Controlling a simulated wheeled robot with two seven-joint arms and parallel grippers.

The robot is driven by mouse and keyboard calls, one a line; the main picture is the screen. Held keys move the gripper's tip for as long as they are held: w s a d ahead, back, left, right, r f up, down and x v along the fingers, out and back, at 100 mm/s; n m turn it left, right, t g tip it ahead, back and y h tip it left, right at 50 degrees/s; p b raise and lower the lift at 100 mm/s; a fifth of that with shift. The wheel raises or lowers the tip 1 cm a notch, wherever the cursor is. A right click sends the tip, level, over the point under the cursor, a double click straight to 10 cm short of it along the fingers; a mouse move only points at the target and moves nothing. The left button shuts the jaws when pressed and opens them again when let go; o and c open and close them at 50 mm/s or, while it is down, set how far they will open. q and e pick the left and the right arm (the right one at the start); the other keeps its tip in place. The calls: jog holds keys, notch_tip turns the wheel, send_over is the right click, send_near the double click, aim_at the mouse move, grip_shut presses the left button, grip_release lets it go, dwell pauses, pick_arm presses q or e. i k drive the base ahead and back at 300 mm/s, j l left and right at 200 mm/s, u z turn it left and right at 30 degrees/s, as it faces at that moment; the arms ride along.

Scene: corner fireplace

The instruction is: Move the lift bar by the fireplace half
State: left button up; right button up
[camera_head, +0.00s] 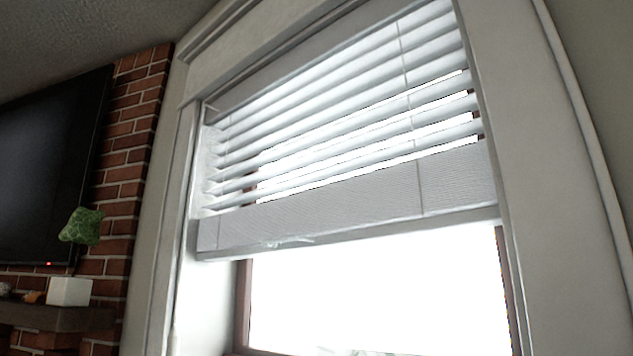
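The lift bar (350,234) is the pale bottom rail of a white window blind (340,110). The rail runs across the window at about mid-height, a little lower at its left end in the picture. Several open slats hang above it, and a stack of closed slats (365,195) lies right on top of it. A small clear handle or tab (287,242) shows on the rail left of its middle. Below the rail the window glass (375,290) is bare and bright. Neither of my grippers is in view.
A white window frame (535,180) surrounds the blind. To the left is a red brick chimney wall (130,140) with a dark television (50,160).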

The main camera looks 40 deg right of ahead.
aim_at(485, 216)
jog(key=z, duration=1.2)
jog(key=k+j+z, duration=0.2)
jog(key=i+l, duration=0.05)
jog(key=i, duration=0.05)
